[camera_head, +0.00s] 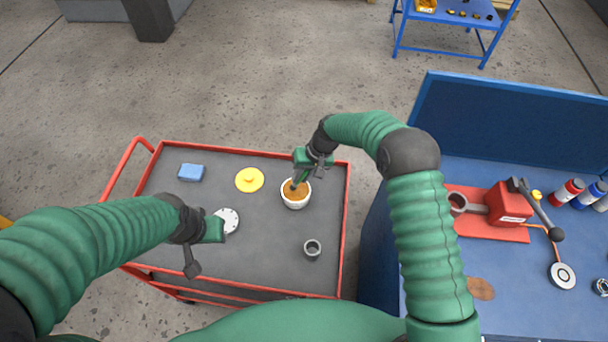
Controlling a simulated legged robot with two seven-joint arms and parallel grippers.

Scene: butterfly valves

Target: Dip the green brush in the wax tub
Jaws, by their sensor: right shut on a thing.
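The wax tub (286,201) is a white round tub with an orange-brown filling, standing on the grey top of the red cart. My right gripper (312,166) is just above and right of its far rim. It is shut on the green brush (299,179), mostly hidden by the gripper. The brush points down and its dark lower end overlaps the tub's opening; I cannot tell whether it touches the wax. My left gripper (212,230) is over the left of the cart beside a white disc (230,219); its jaws are not clear.
The red-rimmed cart (262,273) also holds a yellow lid (249,180), a blue sponge (191,172) and a grey cup (312,250). On the right, a blue bench (445,285) carries a red device (508,205) with a lever, plus several cans. Cart space between the lid and sponge is clear.

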